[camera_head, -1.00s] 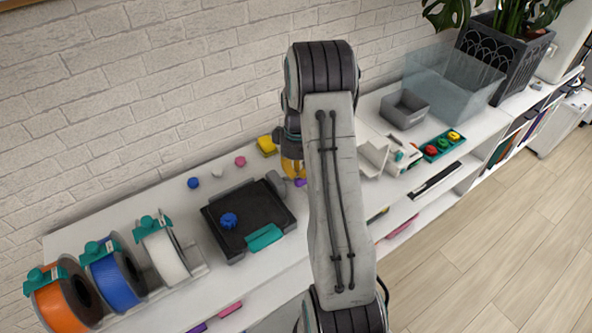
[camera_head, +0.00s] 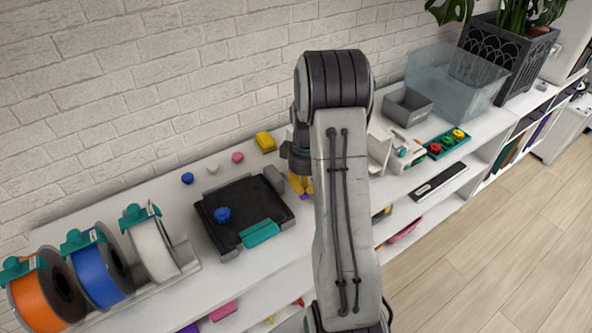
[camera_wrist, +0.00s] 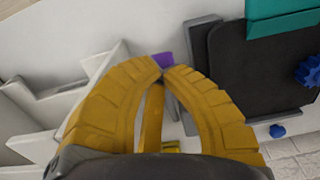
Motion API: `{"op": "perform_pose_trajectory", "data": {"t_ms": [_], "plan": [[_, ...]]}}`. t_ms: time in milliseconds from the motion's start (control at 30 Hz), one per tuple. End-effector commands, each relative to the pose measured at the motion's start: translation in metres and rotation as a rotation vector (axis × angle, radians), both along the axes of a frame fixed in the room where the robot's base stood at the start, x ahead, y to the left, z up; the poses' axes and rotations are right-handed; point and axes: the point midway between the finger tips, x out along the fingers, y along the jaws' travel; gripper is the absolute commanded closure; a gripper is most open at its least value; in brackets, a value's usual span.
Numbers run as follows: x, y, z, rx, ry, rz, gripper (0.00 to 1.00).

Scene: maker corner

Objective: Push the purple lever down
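The purple lever (camera_head: 305,197) shows only as a small purple patch at the tips of my gripper (camera_head: 300,190), right of the black machine with a teal front tab. My arm and fingers hide most of it. In the wrist view the purple lever (camera_wrist: 163,59) lies just beyond the yellow fingertips of my gripper (camera_wrist: 161,68). The fingertips are drawn together with nothing visible held between them. I cannot tell whether they touch the lever.
The black machine (camera_head: 215,208) carries a blue knob. Spools (camera_head: 98,272) stand at the left. A yellow block (camera_head: 265,142) lies behind, near the brick wall. A white device (camera_head: 405,150), a button panel (camera_head: 447,144) and a grey bin (camera_head: 407,107) are to the right.

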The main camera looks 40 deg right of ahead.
Motion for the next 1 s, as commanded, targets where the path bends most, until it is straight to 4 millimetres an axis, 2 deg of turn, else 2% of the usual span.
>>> {"op": "perform_pose_trajectory", "data": {"t_ms": [33, 300, 1000], "plan": [[-0.001, 0.0, -0.009, 0.0, 0.0, 0.0, 1.0], [-0.002, 0.0, -0.023, 0.0, -0.001, 0.0, 1.0], [-0.002, 0.0, -0.027, 0.0, -0.001, 0.0, 1.0]]}}
